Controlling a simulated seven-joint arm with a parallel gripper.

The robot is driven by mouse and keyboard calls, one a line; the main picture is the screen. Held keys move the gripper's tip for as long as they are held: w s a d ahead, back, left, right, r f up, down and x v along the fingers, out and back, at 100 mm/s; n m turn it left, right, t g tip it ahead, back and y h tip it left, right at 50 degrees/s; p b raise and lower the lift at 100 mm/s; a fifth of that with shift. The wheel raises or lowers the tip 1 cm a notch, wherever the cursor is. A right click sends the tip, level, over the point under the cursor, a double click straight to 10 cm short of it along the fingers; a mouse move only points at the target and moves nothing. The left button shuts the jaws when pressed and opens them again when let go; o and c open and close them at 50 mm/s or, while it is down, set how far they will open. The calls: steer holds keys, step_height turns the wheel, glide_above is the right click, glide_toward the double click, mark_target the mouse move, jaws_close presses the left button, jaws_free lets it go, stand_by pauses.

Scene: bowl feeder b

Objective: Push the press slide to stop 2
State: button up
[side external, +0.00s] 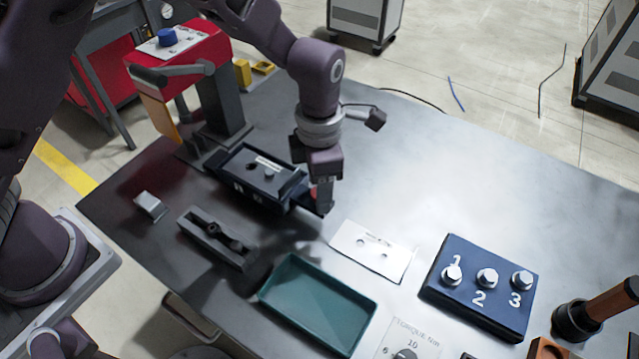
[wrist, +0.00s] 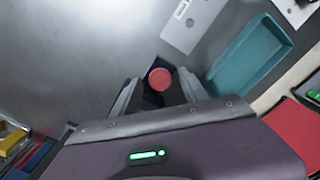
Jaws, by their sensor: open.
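The press slide appears to be the dark block unit (side external: 250,190) near the table's middle, with a pale label strip on top and small pale marks on its near side. The marks are too small to read as stop numbers. A red round knob (side external: 314,194) is at the unit's right end, partly hidden by my gripper. My gripper (side external: 323,203) points down at that end. In the wrist view, the red knob (wrist: 160,79) lies between the fingertips of my gripper (wrist: 160,92). The jaws are open, with a finger on each side; contact cannot be told.
A dark rail fixture (side external: 217,238) and a teal tray (side external: 318,303) stand in front. A white plate (side external: 372,250) and a blue block numbered 1, 2, 3 (side external: 479,288) lie right. A red-topped press (side external: 180,60) stands behind left. The table's back right is clear.

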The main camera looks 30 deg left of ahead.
jaws_close()
stand_by(1.4)
